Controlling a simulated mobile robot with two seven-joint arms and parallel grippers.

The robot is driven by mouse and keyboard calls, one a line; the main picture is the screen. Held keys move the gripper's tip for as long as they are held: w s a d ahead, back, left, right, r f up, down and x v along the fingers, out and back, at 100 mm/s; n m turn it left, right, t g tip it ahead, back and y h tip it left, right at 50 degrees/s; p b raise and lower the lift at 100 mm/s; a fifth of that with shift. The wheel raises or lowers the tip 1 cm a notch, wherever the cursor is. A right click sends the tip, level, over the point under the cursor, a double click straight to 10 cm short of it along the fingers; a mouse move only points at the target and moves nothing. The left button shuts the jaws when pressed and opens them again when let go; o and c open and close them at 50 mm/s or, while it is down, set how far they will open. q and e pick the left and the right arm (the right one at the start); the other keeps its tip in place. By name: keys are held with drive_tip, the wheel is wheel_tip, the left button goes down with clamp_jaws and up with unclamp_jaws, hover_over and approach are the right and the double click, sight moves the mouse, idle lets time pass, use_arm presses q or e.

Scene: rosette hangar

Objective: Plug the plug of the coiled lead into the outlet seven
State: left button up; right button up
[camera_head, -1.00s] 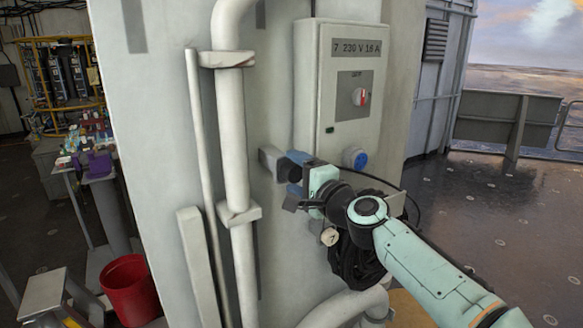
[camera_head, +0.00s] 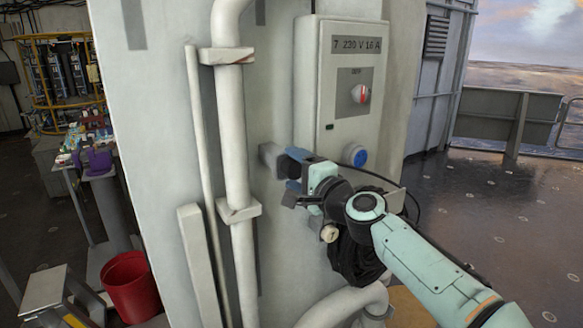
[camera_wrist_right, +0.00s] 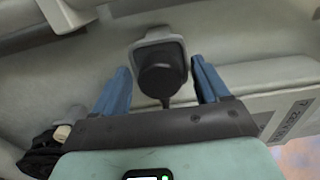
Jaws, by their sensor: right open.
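My right gripper (camera_head: 291,172) is open in front of the column wall, left of and slightly below the blue outlet (camera_head: 356,157). The outlet sits under the grey box (camera_head: 310,75) labelled "7 230 V 16 A". In the right wrist view, the black plug (camera_wrist_right: 161,72) sits at a grey holder (camera_wrist_right: 150,37) on the wall. The right gripper's blue fingers (camera_wrist_right: 160,78) stand either side of the plug, with gaps visible on both sides. The black coiled lead (camera_head: 357,258) hangs below the gripper, partly hidden by my arm. My left gripper is not in view.
A thick vertical pipe (camera_head: 232,130) with clamps runs left of the gripper, beside a thinner one (camera_head: 200,140). A curved pipe (camera_head: 345,303) lies below. A red-marked switch (camera_head: 359,94) is on the box. A red bucket (camera_head: 130,287) stands at lower left. Open deck lies right.

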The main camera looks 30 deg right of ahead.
sight(297, 171)
clamp_jaws()
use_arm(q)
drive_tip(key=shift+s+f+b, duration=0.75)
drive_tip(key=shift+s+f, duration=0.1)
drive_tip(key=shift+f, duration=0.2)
use_arm(e)
drive_tip(key=shift+s+d, duration=0.15)
drive_tip(key=shift+s, duration=1.35)
drive_tip(key=shift+s+d, duration=0.1)
drive_tip(key=shift+s, duration=1.4)
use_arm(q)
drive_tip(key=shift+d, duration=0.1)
